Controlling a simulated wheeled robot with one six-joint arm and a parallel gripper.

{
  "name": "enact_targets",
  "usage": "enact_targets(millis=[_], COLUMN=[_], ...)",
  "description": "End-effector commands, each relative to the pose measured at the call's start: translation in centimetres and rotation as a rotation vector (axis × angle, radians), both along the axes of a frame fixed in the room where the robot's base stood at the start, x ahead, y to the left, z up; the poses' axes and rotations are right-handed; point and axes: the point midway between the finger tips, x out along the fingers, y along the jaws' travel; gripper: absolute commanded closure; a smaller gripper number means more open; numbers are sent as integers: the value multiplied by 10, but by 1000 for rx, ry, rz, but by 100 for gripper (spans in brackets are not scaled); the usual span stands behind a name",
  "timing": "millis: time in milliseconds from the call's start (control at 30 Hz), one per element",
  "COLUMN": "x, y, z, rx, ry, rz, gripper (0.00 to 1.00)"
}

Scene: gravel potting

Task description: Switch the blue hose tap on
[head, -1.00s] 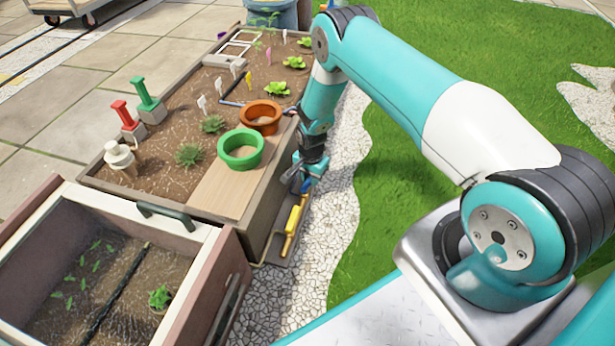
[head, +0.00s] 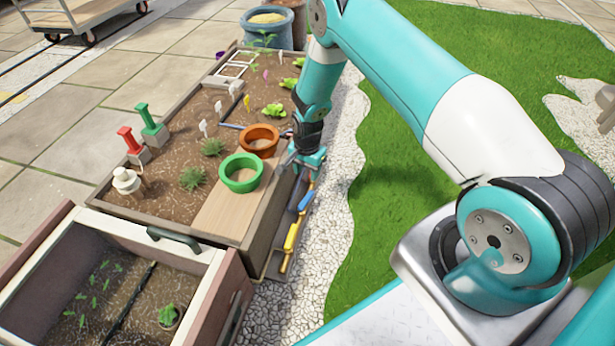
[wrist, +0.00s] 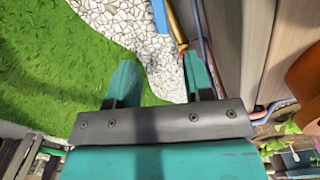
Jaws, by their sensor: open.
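The blue tap handle (head: 305,200) is at the outer right side of the planting bed, farther back than the yellow tap handle (head: 291,236). Part of a blue bar, likely the same handle, shows at the top edge of the wrist view (wrist: 160,16). My gripper (head: 303,166) hangs beside the bed, just beyond the blue handle and apart from it. In the wrist view its two teal fingers are spread with nothing between them (wrist: 160,82). The blue handle's exact setting cannot be told.
A green pot (head: 240,187) and an orange pot (head: 258,150) stand near the bed's right edge. Pipes run along the bed's side next to my right finger in the wrist view. A pebble strip (head: 330,200) and lawn (head: 410,190) lie open to the right.

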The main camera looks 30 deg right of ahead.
Motion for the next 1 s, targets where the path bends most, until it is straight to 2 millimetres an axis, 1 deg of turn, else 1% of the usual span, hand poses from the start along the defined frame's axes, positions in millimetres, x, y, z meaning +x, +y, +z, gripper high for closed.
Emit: enact_targets(millis=[33,100,200,367,667,767,867,967,1000], x=[0,0,0,-1,0,1,3,3,1], y=[0,0,0,0,0,2,11,29,39], z=[17,29,41,49,49,56,82,129,153], rx=[0,0,0,0,0,4,18,47,62], ry=[-1,0,0,1,1,-2,-13,-30,-38], rz=[0,0,-1,-1,-1,11,62,163,217], gripper=[53,53,53,53,53,53,53,53,53])
